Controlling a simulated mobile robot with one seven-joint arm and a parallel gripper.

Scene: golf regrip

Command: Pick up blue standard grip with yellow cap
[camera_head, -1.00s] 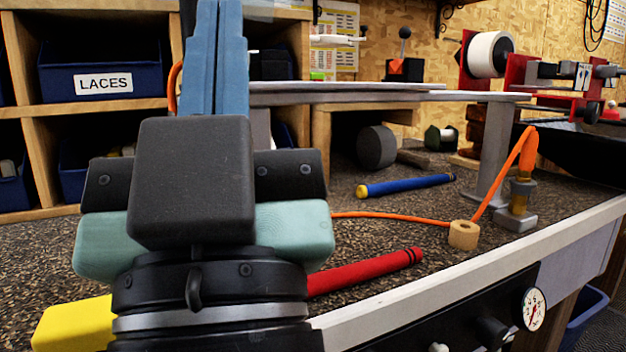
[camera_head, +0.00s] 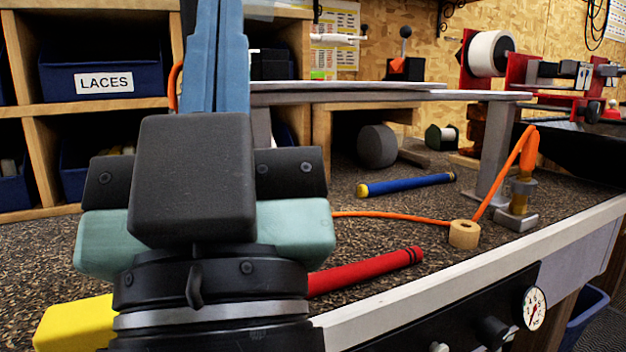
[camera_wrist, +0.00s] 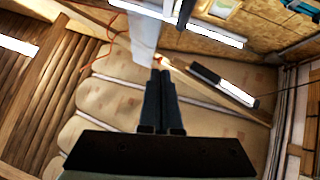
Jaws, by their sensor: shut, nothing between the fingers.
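The blue grip with a yellow cap (camera_head: 408,185) lies on the speckled bench top in the head view, right of centre. Its yellow capped end points left. My gripper (camera_head: 215,55) shows in the head view as blue fingers pointing up, left of the grip and well apart from it. In the wrist view my gripper (camera_wrist: 162,75) has its dark fingers together, with nothing between them. The blue grip cannot be made out in the wrist view.
A red grip (camera_head: 365,272) lies nearer the bench's front edge, partly behind my arm. An orange hose (camera_head: 400,217) and a wooden ring (camera_head: 464,234) lie between the grips. A grey raised shelf (camera_head: 390,95) spans above the bench. A dark round block (camera_head: 377,146) stands behind.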

